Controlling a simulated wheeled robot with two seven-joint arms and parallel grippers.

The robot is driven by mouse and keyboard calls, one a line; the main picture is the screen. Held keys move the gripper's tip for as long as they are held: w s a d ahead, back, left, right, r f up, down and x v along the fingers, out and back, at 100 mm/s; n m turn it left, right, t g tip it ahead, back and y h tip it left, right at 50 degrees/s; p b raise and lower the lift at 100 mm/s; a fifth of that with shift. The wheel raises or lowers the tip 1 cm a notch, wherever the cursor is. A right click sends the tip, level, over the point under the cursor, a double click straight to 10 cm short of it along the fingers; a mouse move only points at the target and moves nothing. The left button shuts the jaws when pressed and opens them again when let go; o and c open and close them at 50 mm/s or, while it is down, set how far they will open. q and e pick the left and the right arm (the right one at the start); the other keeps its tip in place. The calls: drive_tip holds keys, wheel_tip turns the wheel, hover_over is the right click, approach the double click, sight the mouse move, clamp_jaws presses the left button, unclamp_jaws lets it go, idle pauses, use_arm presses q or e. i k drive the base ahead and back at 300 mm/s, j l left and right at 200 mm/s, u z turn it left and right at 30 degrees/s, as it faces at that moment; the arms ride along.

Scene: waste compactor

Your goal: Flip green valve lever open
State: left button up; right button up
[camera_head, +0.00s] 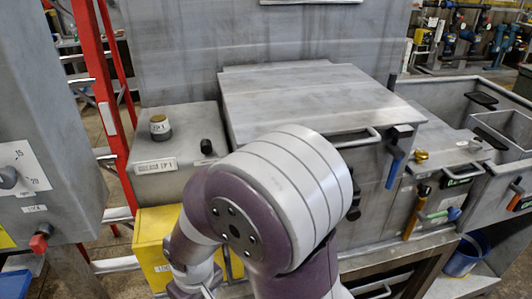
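A small green lever (437,214) shows low on the front of the grey unit at the right. It lies between an orange-handled lever (415,215) and a blue knob-like handle (454,213). At this size I cannot tell how far it is turned. One of my arms (275,200) fills the lower middle of the view, bent at a joint, to the left of the levers and apart from them in the picture. Neither of my grippers shows clearly in this view.
A large grey lidded box (310,95) with a blue lever (394,168) stands behind my arm. A yellow box (155,240) and a red ladder (100,90) are at left. A grey control cabinet (45,120) stands far left. A blue bucket (466,254) sits below the right unit.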

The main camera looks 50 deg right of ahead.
sight(421, 215)
drive_tip(key=z, duration=2.95)
